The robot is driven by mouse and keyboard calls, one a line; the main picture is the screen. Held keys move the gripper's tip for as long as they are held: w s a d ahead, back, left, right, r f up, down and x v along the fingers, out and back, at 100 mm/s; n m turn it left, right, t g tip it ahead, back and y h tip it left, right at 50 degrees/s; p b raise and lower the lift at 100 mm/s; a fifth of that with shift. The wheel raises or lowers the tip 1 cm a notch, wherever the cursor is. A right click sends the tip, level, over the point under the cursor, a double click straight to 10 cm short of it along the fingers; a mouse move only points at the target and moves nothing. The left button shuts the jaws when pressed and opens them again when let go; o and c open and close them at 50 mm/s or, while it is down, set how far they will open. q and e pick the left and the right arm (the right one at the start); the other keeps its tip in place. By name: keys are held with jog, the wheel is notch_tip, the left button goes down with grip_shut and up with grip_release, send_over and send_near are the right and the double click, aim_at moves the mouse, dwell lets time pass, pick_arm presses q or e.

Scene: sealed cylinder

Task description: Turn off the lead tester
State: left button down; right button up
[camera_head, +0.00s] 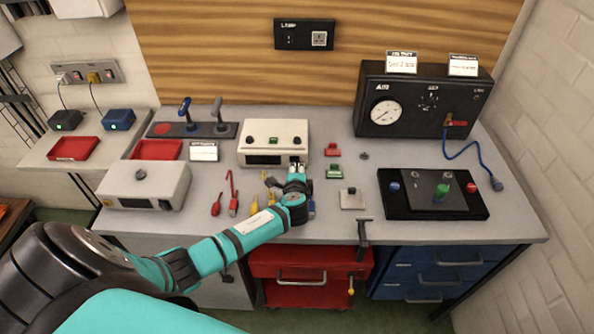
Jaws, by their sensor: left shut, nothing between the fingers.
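A second pale box (143,187) with a round dark knob on top stands at the left front. No readable label shows which of them is the lead tester. My left gripper (297,166) is shut and empty, just in front of the right end of the cream box, fingers pointing toward it. I cannot tell whether it touches the box. My right gripper is not in view.
Red and yellow hand tools (232,193) lie left of my left arm. A black gauge panel (422,103) with a blue hose stands at the back right. A black button board (433,194) lies in front of it. Red and green small blocks (333,171) sit right of the cream box.

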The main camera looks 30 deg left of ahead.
pick_arm(q)
jog(key=shift+r, duration=0.3)
jog(key=v, duration=1.2)
jog(key=shift+f, duration=0.1)
